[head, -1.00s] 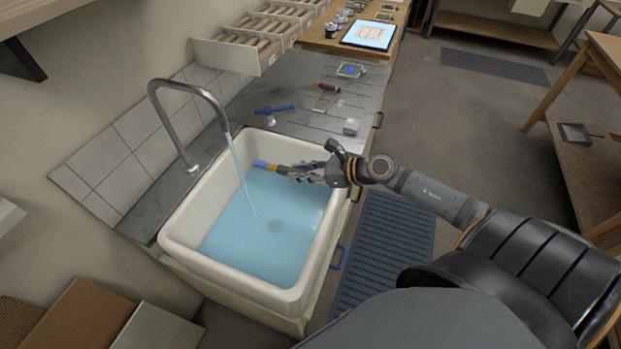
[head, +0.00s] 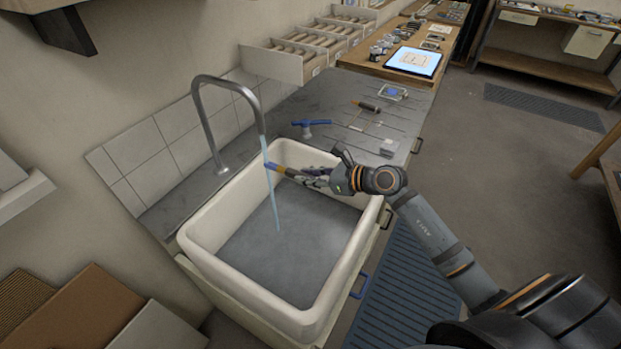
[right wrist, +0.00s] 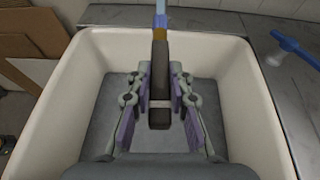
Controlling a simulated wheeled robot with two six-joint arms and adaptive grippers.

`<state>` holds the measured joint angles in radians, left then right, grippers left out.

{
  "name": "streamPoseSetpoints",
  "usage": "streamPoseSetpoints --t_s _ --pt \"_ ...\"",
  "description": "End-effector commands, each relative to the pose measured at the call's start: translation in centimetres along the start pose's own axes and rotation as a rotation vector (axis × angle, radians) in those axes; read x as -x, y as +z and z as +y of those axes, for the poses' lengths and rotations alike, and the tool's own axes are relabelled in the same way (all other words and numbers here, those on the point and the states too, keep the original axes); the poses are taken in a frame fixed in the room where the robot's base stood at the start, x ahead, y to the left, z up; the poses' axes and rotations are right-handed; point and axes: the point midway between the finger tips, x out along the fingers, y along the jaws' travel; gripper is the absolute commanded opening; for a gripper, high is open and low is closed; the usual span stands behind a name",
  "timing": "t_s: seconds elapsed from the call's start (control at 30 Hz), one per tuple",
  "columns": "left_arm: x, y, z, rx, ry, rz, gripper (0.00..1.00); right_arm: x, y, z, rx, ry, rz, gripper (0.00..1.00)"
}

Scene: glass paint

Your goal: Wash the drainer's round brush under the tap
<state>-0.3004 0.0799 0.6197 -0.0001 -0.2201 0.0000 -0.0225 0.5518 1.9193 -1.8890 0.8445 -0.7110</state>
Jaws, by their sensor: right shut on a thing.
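The round brush (right wrist: 159,85) has a dark handle, a brass-coloured ferrule and a bluish tip. My right gripper (head: 316,176) is shut on its handle, with one finger on each side in the right wrist view (right wrist: 160,102). It holds the brush over the sink (head: 208,228), roughly level, tip pointing to the tap side. The curved metal tap (head: 205,115) is running. In the head view the brush tip (head: 268,165) meets the thin blue stream (head: 273,200). The right wrist view also shows the stream at the tip. My left gripper is out of view.
The grey ribbed drainer (head: 345,95) beyond the sink holds a blue-handled tool (head: 310,124), a dark-handled tool (head: 367,106) and a small grey block (head: 390,148). A lit panel (head: 414,61) lies further back. The sink's high rim surrounds the gripper's working space.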

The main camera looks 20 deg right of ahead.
Motion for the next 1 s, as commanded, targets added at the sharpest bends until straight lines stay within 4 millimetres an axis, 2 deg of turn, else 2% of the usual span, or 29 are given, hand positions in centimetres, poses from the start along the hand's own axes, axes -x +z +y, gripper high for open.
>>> streamPoseSetpoints --t_s 0.33,0.7,1.0 --pt "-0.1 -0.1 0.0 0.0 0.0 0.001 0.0 0.0 0.0 -0.1 0.001 0.0 0.0 0.0" --pt "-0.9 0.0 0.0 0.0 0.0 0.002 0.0 0.1 -0.1 -1.2 0.001 0.0 -0.001 0.0" --pt "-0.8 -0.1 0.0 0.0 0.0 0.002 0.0 0.2 0.0 -1.1 0.001 0.001 -0.001 0.0"
